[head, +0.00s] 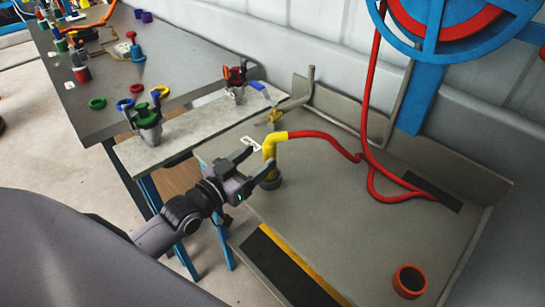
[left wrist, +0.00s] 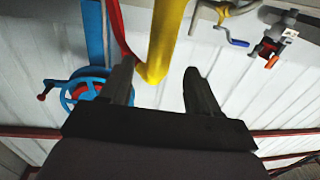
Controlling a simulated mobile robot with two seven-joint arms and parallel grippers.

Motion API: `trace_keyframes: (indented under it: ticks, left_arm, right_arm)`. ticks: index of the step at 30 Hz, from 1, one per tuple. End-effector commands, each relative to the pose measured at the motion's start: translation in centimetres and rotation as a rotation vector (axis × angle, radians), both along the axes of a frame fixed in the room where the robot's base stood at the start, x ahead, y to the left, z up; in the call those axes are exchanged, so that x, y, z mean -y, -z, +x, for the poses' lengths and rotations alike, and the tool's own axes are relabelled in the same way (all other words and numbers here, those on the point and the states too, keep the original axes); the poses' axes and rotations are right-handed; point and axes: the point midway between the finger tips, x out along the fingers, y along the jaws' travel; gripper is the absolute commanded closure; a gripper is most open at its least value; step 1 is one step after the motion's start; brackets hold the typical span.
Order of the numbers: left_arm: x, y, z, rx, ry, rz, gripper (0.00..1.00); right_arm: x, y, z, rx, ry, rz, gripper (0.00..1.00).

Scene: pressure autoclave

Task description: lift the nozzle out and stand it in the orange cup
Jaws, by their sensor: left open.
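The nozzle (head: 269,150) is a yellow bent pipe on the end of a red hose (head: 325,142). It stands upright with its foot in a dark round holder (head: 271,181) on the grey bench. The orange cup (head: 410,281) stands empty-looking at the bench's front right. My left gripper (head: 256,164) is open beside the nozzle, reaching in from the left at its lower part. In the left wrist view the yellow nozzle (left wrist: 166,38) shows between the two open fingers (left wrist: 158,72), nearer the left one. Whether a finger touches it cannot be told. My right gripper is not in view.
The hose runs over the bench to a blue reel (head: 430,35). A bent grey pipe with a blue-handled valve (head: 258,86) rises behind the nozzle. A side table (head: 190,125) holds a green-topped clamp fitting. The bench between nozzle and cup is clear.

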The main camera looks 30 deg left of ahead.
Motion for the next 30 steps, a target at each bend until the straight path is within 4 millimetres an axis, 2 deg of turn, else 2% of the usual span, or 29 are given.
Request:
trace_keyframes:
  ticks: [10, 21, 27, 30]
  left_arm:
    - [1.1, -0.1, 3.9, 0.0, 0.001, 0.0, 0.38]
    - [1.3, 0.0, 4.6, -0.002, 0.003, 0.001, 0.38]
    - [1.3, 0.0, 4.6, -0.002, 0.003, 0.001, 1.0]
    - [1.3, -0.1, 4.6, 0.001, 0.003, 0.001, 1.0]
  right_arm:
    - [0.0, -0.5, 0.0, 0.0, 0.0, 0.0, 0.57]
    - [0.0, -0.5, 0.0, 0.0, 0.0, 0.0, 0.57]
    - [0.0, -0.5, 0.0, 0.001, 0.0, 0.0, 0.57]
    - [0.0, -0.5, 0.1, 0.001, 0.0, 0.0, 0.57]
